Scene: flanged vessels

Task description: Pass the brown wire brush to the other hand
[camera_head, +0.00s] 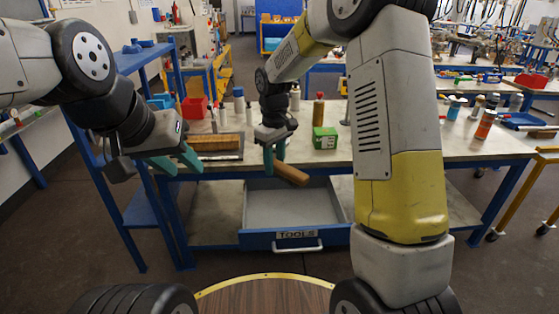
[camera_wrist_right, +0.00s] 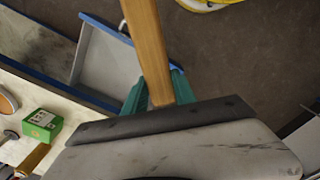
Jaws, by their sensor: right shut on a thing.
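The brown wire brush (camera_head: 291,174) is held by my right gripper (camera_head: 273,165) above the open drawer, in front of the workbench. In the right wrist view its long brown handle (camera_wrist_right: 148,45) runs between the teal fingers of the right gripper (camera_wrist_right: 157,92), which are shut on it. Its bristles cannot be made out. My left gripper (camera_head: 178,164) is to the left, apart from the brush, with its teal fingers spread and nothing seen between them.
An open drawer (camera_head: 292,207) marked TOOLS juts from the workbench (camera_head: 430,145). On the bench are a green box (camera_head: 325,138), a brown block-like thing (camera_head: 215,142), red bins (camera_head: 195,107) and several bottles. A round wooden top (camera_head: 265,297) lies at the near edge.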

